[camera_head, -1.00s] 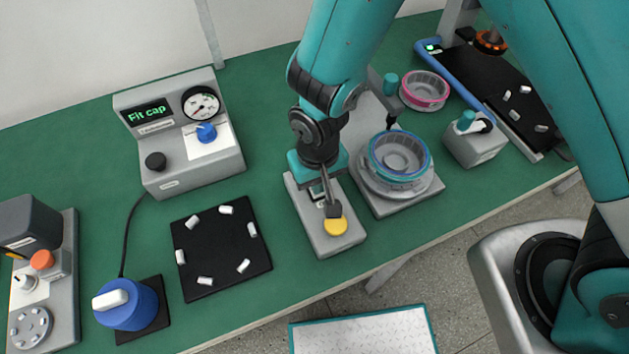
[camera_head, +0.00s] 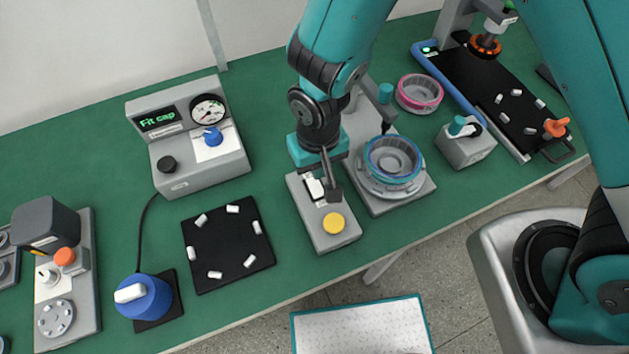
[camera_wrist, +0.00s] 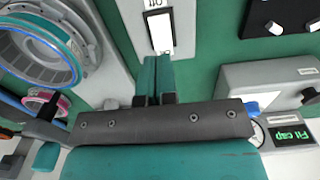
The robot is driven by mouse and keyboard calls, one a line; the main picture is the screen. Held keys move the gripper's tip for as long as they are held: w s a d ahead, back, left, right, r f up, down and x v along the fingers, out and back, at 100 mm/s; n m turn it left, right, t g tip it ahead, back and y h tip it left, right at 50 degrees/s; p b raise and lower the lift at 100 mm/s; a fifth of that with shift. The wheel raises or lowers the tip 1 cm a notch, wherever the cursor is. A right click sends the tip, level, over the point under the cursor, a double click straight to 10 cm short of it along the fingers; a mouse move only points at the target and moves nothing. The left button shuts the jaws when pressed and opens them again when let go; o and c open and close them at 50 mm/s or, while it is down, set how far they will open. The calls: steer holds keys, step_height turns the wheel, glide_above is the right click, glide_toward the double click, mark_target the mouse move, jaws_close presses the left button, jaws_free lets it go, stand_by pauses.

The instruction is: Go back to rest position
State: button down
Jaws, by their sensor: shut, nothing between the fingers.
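My gripper (camera_head: 334,194) is shut and empty. It hangs over the grey button box (camera_head: 331,241), behind its yellow button (camera_head: 333,223), and appears clear of the button. In the wrist view my two teal fingers (camera_wrist: 152,75) lie together, pointing at the white switch or label plate (camera_wrist: 159,32) on the box. The hub motor with its blue ring (camera_head: 392,160) sits on a grey fixture just right of my gripper; it also shows in the wrist view (camera_wrist: 38,50).
The "Fit cap" display box (camera_head: 188,160) and a black mat (camera_head: 215,262) with several white pieces stand to the left. A pink-ringed part (camera_head: 420,93), a small grey box (camera_head: 466,145) and a black tray (camera_head: 480,80) are to the right. The table's front edge is near.

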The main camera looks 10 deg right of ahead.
stand_by(0.3)
steer(key=s+d+r+y, duration=0.1)
steer(key=d+r, duration=0.1)
steer(key=r, duration=0.6)
steer(key=d+r+y, duration=0.1)
steer(key=d+r, duration=0.1)
steer(key=r, duration=0.5)
steer(key=s+d+r+n+y, duration=0.2)
steer(key=s+d+r, duration=0.4)
steer(key=s+r, duration=0.3)
step_height(320, 180, up, 3)
steer(key=shift+s+r+n, duration=0.15)
steer(key=shift+s+n, duration=0.05)
steer(key=shift+n, duration=0.7)
